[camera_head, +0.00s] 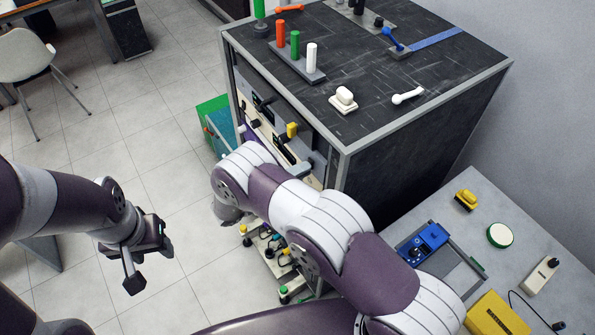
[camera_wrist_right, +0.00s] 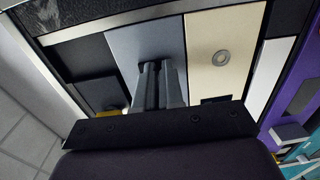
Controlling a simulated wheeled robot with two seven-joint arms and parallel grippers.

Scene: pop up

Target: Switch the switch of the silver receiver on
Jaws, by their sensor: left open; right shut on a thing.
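The silver receiver (camera_wrist_right: 148,42) shows in the right wrist view as a grey-silver front panel between a black panel and a beige one. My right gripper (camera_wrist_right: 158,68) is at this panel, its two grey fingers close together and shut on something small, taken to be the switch. The switch itself is hidden by the fingers, so its position cannot be told. In the head view my right arm hides the right gripper and the receiver. My left gripper (camera_head: 148,260) is open and empty above the floor, well left of the rack.
The receiver sits in a rack (camera_head: 430,130) with a black top holding coloured pegs and handles. The beige panel (camera_wrist_right: 224,55) has a round button. A bench (camera_head: 545,220) with a blue device (camera_head: 423,243) and a yellow box (camera_head: 495,315) stands at right. Floor around my left gripper is clear.

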